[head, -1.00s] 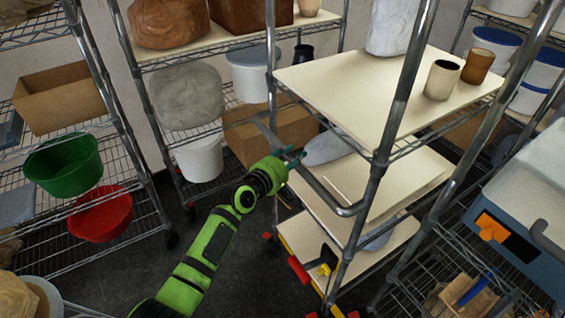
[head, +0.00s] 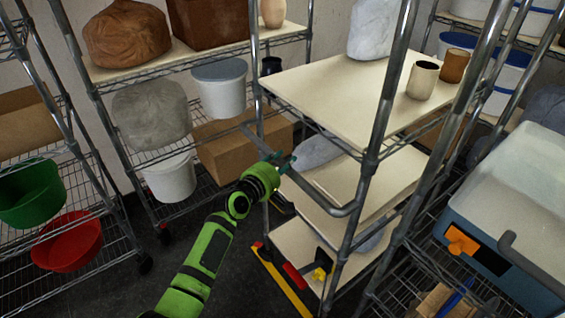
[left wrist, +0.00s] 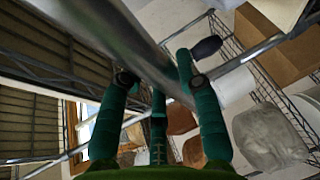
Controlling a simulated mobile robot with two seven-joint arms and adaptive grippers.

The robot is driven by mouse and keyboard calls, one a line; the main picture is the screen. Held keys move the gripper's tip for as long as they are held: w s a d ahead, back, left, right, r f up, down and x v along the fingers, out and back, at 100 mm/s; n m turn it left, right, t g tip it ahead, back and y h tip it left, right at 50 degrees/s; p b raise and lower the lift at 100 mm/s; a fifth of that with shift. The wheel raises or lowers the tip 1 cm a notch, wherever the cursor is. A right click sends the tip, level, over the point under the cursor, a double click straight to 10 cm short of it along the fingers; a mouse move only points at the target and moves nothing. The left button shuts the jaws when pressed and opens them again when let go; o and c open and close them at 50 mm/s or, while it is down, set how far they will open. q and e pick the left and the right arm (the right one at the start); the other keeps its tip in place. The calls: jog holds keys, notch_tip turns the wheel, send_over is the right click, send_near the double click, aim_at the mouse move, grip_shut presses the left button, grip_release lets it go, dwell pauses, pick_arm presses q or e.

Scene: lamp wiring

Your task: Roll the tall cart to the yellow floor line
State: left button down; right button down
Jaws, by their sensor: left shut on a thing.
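The tall cart (head: 300,88) is a grey-tube rack with cream shelves, at the right of centre in the head view. Its grey push handle (head: 322,202) sticks out on the left side. My left gripper (head: 284,162) is shut around the handle. In the left wrist view the teal fingers (left wrist: 162,95) close on the grey handle tube (left wrist: 112,38). A yellow line (head: 283,284) shows on the floor at the cart's lower left, partly hidden by the cart. My right gripper is out of view.
A wire rack at the back left holds a white tub (head: 218,88), a cardboard box (head: 243,150) and grey lumps. Green (head: 30,192) and red (head: 68,245) bins sit on the far-left rack. A blue-grey cooler (head: 510,215) stands close on the right. Dark floor shows beside my arm.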

pick_arm(q)
jog(key=c, duration=0.9)
grip_release()
jog(key=shift+r, duration=0.15)
jog(key=shift+c, duration=0.2)
jog(key=shift+o, duration=0.5)
jog(key=v, duration=1.2)
